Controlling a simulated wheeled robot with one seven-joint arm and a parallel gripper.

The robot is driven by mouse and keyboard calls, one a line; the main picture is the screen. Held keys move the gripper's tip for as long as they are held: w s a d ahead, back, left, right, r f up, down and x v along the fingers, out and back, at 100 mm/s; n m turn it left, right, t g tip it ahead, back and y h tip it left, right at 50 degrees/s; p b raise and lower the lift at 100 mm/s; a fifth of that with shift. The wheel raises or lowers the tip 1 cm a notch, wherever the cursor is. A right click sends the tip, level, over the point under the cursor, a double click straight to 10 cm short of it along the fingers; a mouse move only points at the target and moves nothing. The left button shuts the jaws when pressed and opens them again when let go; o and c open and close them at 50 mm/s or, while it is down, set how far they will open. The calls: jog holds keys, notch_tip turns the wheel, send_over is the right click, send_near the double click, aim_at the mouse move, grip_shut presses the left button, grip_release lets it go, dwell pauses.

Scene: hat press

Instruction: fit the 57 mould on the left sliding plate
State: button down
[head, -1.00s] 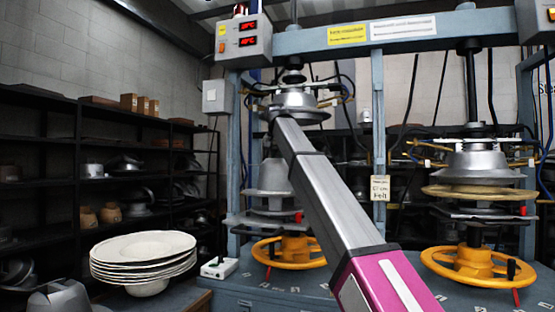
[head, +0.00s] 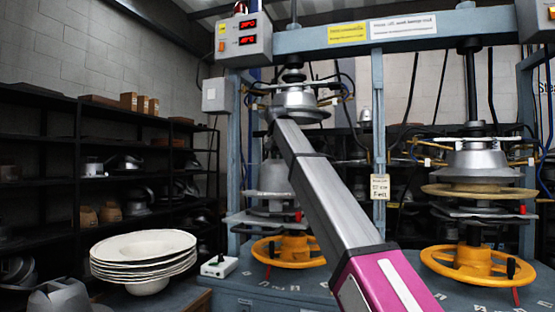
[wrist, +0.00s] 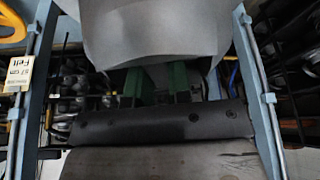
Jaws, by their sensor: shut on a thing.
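The grey metal 57 mould (wrist: 150,35) fills the top of the wrist view. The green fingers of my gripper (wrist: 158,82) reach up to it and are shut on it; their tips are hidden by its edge. In the head view a grey bell-shaped mould (head: 272,176) is at the left press, above the left sliding plate (head: 245,218), partly hidden by my arm. I cannot tell whether it touches the plate. My gripper is hidden behind my arm in the head view. A grey upper press part (head: 300,98) hangs above.
An orange handwheel (head: 283,252) is below the left plate. The right press holds another mould (head: 478,160) above a tan disc (head: 478,190). A post with a tag (head: 380,187) stands between the presses. White stacked felt hats (head: 143,250) are at left, before dark shelves (head: 60,180).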

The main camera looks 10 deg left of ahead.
jog(key=shift+f, duration=0.1)
dwell(0.3)
jog(key=c, duration=1.1)
grip_release()
jog(key=shift+o, duration=0.7)
jog(key=shift+f, duration=0.15)
jog(key=v, duration=1.1)
